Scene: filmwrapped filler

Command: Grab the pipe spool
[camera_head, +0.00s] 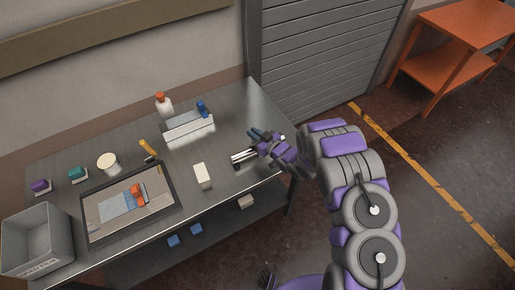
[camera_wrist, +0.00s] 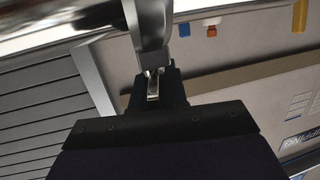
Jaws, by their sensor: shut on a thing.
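The pipe spool (camera_head: 242,156) is a short, shiny metal piece at the right end of the grey metal table. My gripper (camera_head: 257,145) reaches in from the right and is shut on it. In the wrist view, a dark gripper body (camera_wrist: 155,88) fills the lower middle, with bright metal (camera_wrist: 150,22) above it. The fingers hide part of the spool. I cannot tell whether it touches the tabletop.
An orange table (camera_head: 458,30) stands right. Striped floor between is clear.

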